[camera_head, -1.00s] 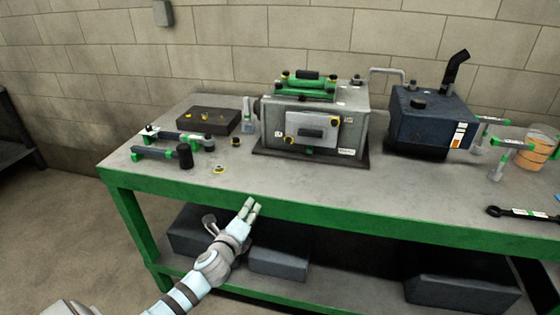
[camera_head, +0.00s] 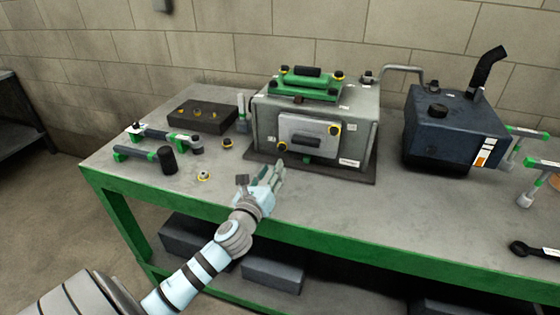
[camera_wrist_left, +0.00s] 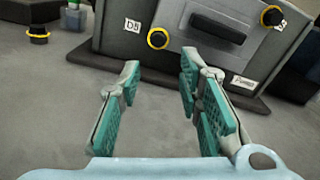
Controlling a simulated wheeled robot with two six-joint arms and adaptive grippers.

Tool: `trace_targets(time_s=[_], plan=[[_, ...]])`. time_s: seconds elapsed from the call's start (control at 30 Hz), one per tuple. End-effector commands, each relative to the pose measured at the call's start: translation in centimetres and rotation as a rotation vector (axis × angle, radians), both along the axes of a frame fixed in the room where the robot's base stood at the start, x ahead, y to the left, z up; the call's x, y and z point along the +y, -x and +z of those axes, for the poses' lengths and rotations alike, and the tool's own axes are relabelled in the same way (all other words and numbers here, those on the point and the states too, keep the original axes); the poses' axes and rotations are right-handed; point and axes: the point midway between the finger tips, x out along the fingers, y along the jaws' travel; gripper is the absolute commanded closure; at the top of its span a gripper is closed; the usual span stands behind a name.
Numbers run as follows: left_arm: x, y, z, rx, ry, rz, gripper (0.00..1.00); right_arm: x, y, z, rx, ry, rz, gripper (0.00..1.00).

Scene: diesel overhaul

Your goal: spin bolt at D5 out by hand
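The bolt at D5 (camera_head: 282,146) has a black head with a yellow ring and sits at the lower left of the grey front cover (camera_head: 308,128) on the engine block. In the left wrist view the same bolt (camera_wrist_left: 158,38) is beside the D5 label (camera_wrist_left: 132,25). My left gripper (camera_head: 277,170) is in front of the block, just below that bolt, and apart from it. In the left wrist view the teal-padded fingers (camera_wrist_left: 160,75) are spread with nothing between them, and the bolt is beyond them. My right gripper is not in view.
A second bolt (camera_head: 334,129) is at the cover's upper right. Tools (camera_head: 160,152) and a dark block (camera_head: 200,114) are at left, a dark blue tank (camera_head: 450,130) at right.

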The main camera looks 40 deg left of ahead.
Motion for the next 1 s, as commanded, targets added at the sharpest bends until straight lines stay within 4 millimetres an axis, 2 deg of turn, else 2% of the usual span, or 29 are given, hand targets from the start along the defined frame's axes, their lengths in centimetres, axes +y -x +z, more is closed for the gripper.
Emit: trace_targets(time_s=[0.23,0.4,0.63,0.8,1.0], plan=[[1.4,-1.3,-0.2,0.0,0.0,0.016,0.68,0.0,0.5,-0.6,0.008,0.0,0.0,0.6],[2.6,-3.9,-0.3,-0.001,0.001,0.02,0.68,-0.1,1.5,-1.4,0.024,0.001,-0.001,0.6],[3.5,-6.9,0.0,0.001,0.001,0.019,0.68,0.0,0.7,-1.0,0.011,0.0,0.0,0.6],[3.7,-7.8,-0.1,0.001,0.001,0.016,0.68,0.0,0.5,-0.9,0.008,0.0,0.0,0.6],[3.7,-7.9,-0.1,0.001,0.001,0.016,0.68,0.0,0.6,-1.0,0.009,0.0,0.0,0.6]])
